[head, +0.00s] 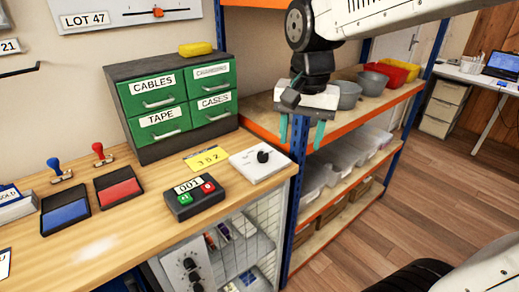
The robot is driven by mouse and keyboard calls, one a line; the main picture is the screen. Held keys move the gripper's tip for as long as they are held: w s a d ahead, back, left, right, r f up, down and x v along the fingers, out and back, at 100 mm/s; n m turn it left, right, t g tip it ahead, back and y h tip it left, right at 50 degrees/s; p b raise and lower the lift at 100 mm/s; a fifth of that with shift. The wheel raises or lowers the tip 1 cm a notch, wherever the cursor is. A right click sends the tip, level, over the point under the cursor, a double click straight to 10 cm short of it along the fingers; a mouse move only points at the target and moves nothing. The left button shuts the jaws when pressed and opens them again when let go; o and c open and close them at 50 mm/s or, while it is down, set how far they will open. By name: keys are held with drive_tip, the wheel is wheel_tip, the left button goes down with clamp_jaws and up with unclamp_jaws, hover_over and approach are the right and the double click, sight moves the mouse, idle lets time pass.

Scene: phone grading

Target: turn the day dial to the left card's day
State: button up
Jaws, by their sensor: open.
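A white box with a black knob (264,156) sits at the right end of the wooden bench; it may be the day dial, but its markings are too small to read. A lower grey unit (178,272) with several dark knobs stands below the bench edge. A card reading "21" (10,46) is on the wall at the far left. A partly cut-off white card (3,264) lies at the bench's left edge, its text unreadable. My gripper (302,134) points down with its teal fingers apart and empty, right of the knob box, in front of the shelf rack.
A counter marked "001" (193,197) and a yellow card reading "302" (207,158) lie left of the knob box. Stamp pads, stamps and a drawer cabinet (124,87) stand further left. The rack's blue post (300,150) is close to my gripper.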

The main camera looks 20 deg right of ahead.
sight(263, 154)
drive_tip(key=w+f+m, duration=0.2)
drive_tip(key=w, duration=0.3)
drive_tip(key=w+a+f+m, duration=0.1)
drive_tip(key=w+f+m, duration=0.1)
drive_tip(key=w, duration=0.3)
drive_tip(key=w+a+f+m, duration=0.1)
drive_tip(key=w+f+m, duration=0.1)
drive_tip(key=w, duration=0.3)
drive_tip(key=shift+w+m+g, duration=0.3)
drive_tip(key=shift+w+m, duration=0.1)
drive_tip(key=shift+m, duration=0.3)
drive_tip(key=shift+w+f, duration=0.1)
drive_tip(key=shift+f, duration=0.2)
wheel_tip(263, 154, down, 7)
drive_tip(key=shift+f, duration=0.1)
drive_tip(key=c, duration=1)
